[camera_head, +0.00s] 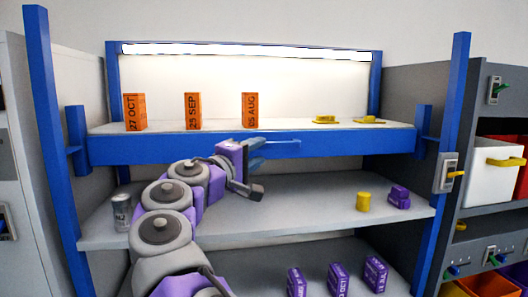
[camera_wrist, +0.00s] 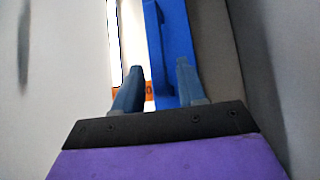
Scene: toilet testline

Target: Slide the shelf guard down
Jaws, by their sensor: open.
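The shelf guard is a long blue bar (camera_head: 340,144) across the front edge of the upper shelf, between the two blue posts. A small lighter blue handle (camera_head: 284,142) stands out near its middle. My gripper (camera_head: 262,152) is at the guard, just left of the handle's visible end. In the wrist view my gripper (camera_wrist: 159,82) is open, with one blue finger on each side of the blue guard (camera_wrist: 178,50). The guard's near part lies between the fingers; I cannot tell whether either finger touches it. My gripper hides part of the guard in the head view.
Orange date boxes (camera_head: 193,110) and yellow items (camera_head: 325,119) stand on the upper shelf (camera_head: 285,125). The middle shelf (camera_head: 310,190) holds a can (camera_head: 122,212), a yellow cylinder (camera_head: 363,201) and a purple item (camera_head: 399,196). Purple boxes (camera_head: 338,280) stand below. Cabinets flank both sides.

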